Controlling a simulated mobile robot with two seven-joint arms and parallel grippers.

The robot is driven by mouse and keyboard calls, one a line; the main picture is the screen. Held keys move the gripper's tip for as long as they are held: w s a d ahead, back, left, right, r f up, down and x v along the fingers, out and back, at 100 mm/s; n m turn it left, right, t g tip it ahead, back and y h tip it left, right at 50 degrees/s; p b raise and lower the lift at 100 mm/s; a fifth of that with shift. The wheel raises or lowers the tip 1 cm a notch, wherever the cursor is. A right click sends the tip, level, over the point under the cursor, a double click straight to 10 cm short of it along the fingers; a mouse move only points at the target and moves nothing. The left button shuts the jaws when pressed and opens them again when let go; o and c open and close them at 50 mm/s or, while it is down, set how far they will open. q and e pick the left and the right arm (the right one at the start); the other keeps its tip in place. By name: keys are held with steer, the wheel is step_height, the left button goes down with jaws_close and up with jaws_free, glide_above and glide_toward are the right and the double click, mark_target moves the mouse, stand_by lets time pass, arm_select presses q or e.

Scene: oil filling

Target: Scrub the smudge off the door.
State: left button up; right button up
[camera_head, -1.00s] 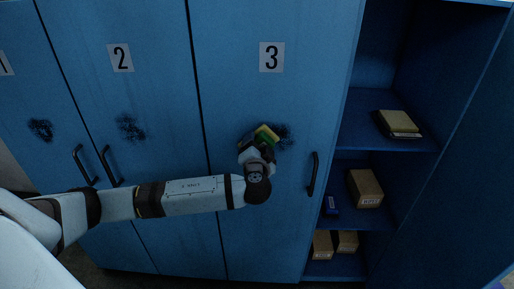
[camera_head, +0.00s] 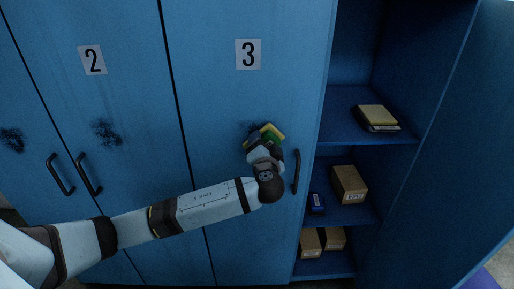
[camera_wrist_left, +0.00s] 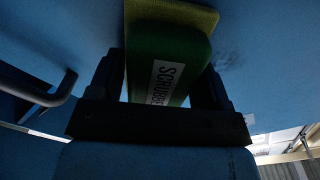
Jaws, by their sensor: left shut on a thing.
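My left gripper (camera_head: 259,143) is shut on a green and yellow scrubber (camera_head: 272,132) and holds it up at the blue door marked 3 (camera_head: 225,90). In the left wrist view the scrubber (camera_wrist_left: 165,55) sits between the fingers, with its yellow side toward the door; I cannot tell if it touches. The dark smudge (camera_head: 247,128) on door 3 shows just left of the scrubber and is partly hidden by the gripper. In the wrist view a faint dark patch (camera_wrist_left: 228,58) shows right of the scrubber. My right gripper is not in view.
The handle of door 3 (camera_head: 296,172) is close right of my wrist. Door 2 (camera_head: 110,100) has another smudge (camera_head: 107,133) and a handle (camera_head: 90,175). An open cabinet at right holds a yellow-topped stack (camera_head: 378,117), boxes (camera_head: 349,184) and a blue item (camera_head: 316,203).

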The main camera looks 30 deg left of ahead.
mark_target(251, 132)
arm_select(q)
steer(key=shift+w+d+b, duration=0.3)
steer(key=shift+w+d, duration=0.25)
steer(key=shift+d, duration=0.3)
steer(key=shift+w+d+b, duration=0.3)
steer(key=shift+w+d, duration=0.2)
steer(key=shift+d, duration=0.35)
steer(key=shift+f, duration=0.1)
